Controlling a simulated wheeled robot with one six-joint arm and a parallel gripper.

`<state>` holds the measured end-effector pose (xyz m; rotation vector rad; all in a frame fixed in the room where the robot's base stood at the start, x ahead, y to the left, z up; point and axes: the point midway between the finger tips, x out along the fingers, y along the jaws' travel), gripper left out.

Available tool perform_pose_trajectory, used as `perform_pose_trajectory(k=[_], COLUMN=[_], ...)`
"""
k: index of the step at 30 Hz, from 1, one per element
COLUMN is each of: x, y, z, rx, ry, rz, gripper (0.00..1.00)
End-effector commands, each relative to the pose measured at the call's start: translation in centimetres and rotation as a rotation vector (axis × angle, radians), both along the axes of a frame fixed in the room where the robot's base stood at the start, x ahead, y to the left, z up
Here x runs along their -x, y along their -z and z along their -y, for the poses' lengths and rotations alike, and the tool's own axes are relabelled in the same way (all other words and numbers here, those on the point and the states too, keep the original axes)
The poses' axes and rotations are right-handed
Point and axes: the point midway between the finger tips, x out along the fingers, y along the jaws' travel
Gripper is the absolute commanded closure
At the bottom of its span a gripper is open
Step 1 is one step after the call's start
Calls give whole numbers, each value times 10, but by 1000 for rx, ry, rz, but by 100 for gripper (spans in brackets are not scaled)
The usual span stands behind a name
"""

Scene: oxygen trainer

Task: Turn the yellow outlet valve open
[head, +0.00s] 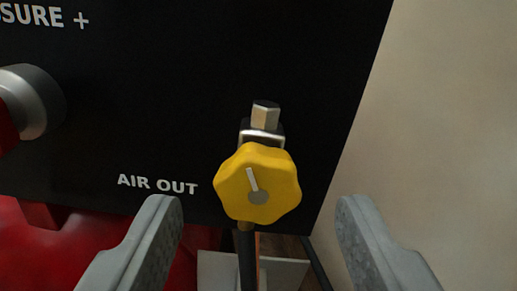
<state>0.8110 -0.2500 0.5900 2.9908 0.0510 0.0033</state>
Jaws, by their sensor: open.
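The yellow outlet valve (277,178) is a lobed knob on the black panel, to the right of the "AIR OUT" label. A pale mark on its face points up and slightly left from a grey centre. A metal fitting (264,117) stands just above it, and a dark hose (246,262) runs down below it. My gripper (258,215) is open and empty, with one grey finger at the lower left and one at the lower right of the valve. Neither finger appears to touch it.
The black panel (170,90) fills the left and middle. A silver and red knob (32,102) sits at the far left under the "SURE +" lettering. A red body (90,245) lies below the panel. A plain beige wall (450,120) is at the right.

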Motion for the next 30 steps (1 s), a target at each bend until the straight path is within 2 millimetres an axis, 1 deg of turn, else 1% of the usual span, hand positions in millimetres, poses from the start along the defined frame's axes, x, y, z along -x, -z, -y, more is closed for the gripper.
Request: perform_pose_trajectory(k=[3, 6, 10, 17, 21, 24, 30], x=[-13, -19, -23, -23, -23, -23, -23], y=[0, 0, 0, 0, 0, 0, 0], z=[-1, -1, -1, -1, -1, -1, -1], rx=[0, 0, 0, 0, 0, 0, 10], ry=[-1, 0, 0, 0, 0, 0, 0], rz=[1, 1, 0, 0, 0, 0, 0], gripper=[45, 45, 45, 45, 72, 90, 90])
